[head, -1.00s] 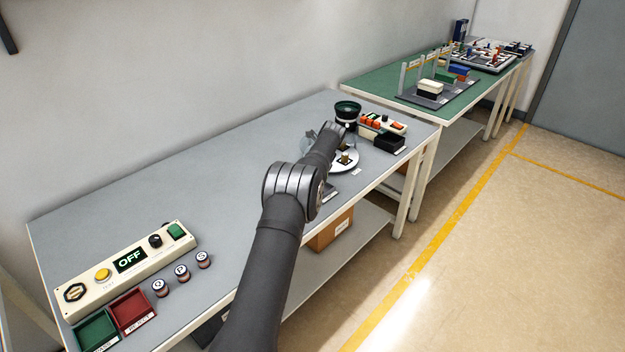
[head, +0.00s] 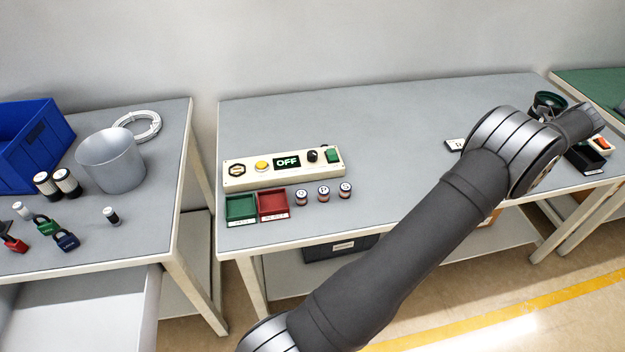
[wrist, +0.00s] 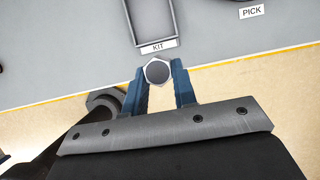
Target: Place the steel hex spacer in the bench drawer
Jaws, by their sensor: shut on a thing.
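In the wrist view the steel hex spacer (wrist: 157,71) sits end-on between the blue fingers of my gripper (wrist: 158,80), which is shut on it. A grey hex rim surrounds its dark round end. The spacer is above the front edge of the middle bench, beside a tray labelled KIT (wrist: 137,20). An open pale drawer (head: 85,315) juts from the front of the left bench at the lower left. Only part of its inside shows.
The left bench holds a blue bin (head: 30,140), a grey cup (head: 110,160), a white cable coil (head: 140,124) and several padlocks. The middle bench has a control panel reading OFF (head: 284,167), green (head: 240,207) and red trays (head: 272,204).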

